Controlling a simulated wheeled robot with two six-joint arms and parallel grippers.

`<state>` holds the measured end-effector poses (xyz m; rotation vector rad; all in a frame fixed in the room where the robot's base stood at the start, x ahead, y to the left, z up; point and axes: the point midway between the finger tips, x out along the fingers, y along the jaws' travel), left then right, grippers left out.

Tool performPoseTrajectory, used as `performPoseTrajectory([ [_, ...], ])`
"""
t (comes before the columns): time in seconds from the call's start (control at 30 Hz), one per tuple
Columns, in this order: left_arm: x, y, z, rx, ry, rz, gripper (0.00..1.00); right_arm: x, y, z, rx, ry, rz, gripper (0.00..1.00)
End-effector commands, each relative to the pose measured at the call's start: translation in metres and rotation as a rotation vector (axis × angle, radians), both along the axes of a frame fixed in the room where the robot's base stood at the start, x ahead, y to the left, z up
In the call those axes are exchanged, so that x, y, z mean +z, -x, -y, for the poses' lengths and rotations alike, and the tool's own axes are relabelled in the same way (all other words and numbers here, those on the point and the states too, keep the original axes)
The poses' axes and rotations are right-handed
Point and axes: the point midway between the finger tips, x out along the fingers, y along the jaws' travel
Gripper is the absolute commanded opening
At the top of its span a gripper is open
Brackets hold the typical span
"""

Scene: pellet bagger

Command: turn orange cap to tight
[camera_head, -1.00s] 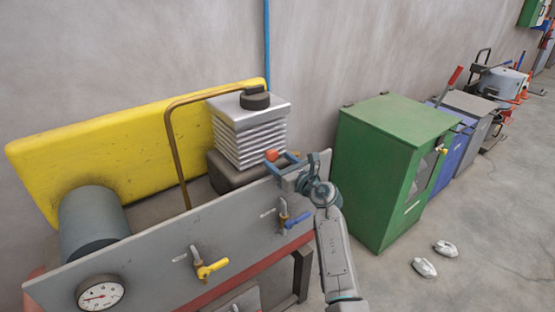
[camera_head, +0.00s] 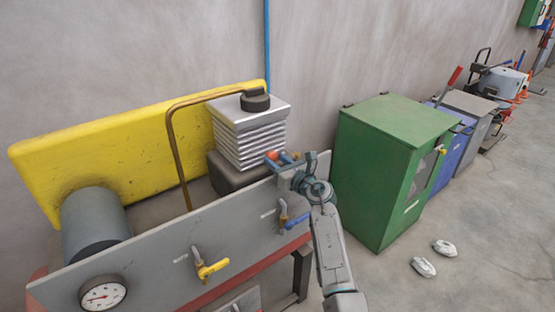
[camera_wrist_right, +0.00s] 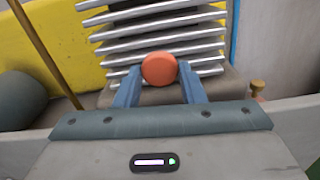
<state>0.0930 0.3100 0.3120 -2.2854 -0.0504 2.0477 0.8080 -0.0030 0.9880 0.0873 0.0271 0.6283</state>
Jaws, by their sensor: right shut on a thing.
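The orange cap (camera_wrist_right: 159,68) is round and shows between the two blue fingertips of my right gripper (camera_wrist_right: 160,82) in the right wrist view. The fingers are shut on its sides. In the head view the orange cap (camera_head: 271,155) is a small spot at the foot of the finned metal block, partly hidden by my right gripper (camera_head: 279,158). Whether the cap is tight cannot be seen. My left gripper is not in view.
The finned block (camera_head: 249,133) with a black knob (camera_head: 255,99) stands just behind the cap. A bent brown pipe (camera_head: 172,130) rises to the left. A grey panel (camera_head: 150,265) with yellow and blue valve handles is in front. A green cabinet (camera_head: 385,185) stands right.

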Motion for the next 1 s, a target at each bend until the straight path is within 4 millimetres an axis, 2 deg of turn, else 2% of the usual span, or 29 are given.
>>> performPoseTrajectory([
  [0.03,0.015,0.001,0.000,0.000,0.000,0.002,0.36,0.006,0.000,0.000,0.000,-0.036,-0.030,0.13],
  [0.2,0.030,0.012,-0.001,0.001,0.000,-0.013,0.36,0.004,0.001,0.000,0.001,-0.160,-0.122,0.13],
  [0.4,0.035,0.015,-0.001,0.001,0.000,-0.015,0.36,0.000,0.001,0.000,0.000,-0.227,-0.168,0.13],
  [0.67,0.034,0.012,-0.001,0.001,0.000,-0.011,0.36,-0.001,0.001,0.000,-0.001,-0.229,-0.168,0.13],
  [0.7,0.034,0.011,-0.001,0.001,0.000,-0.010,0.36,-0.001,0.001,0.000,-0.001,-0.228,-0.167,0.42],
  [0.77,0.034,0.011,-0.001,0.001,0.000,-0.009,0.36,-0.001,0.001,0.000,-0.001,-0.228,-0.167,0.54],
  [0.8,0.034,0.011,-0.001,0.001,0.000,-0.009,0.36,0.000,0.001,0.000,-0.001,-0.228,-0.167,0.57],
  [1.0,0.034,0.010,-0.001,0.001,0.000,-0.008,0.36,0.000,0.001,0.000,-0.001,-0.227,-0.167,0.57],
])
